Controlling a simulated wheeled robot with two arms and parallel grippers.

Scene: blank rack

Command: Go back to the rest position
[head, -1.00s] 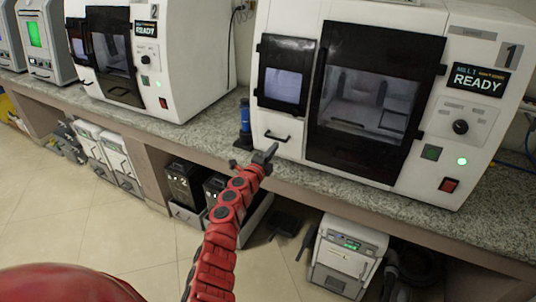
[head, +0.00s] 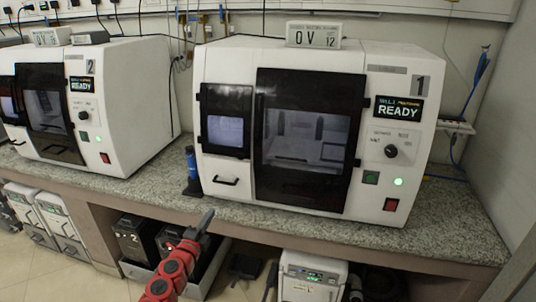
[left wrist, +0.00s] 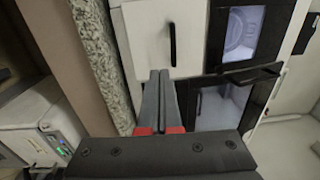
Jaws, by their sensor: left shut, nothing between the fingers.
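My left gripper (head: 203,224) is at the end of my red arm in the head view, in front of the counter's front edge and below mill 1 (head: 212,180). Its fingers are together with nothing between them. In the left wrist view the left gripper (left wrist: 163,75) shows two grey fingers side by side with red bases, pointing toward the white front of mill 1 (left wrist: 145,35) and its dark handle. My right gripper is in neither view.
The granite counter (head: 440,225) carries mill 1, mill 2 (head: 135,125) and a blue bottle (head: 192,172). Under it stand a white unit (head: 310,275) and dark boxes (head: 135,238). A box marked OV 12 (head: 313,36) sits on mill 1. A wall closes the right side.

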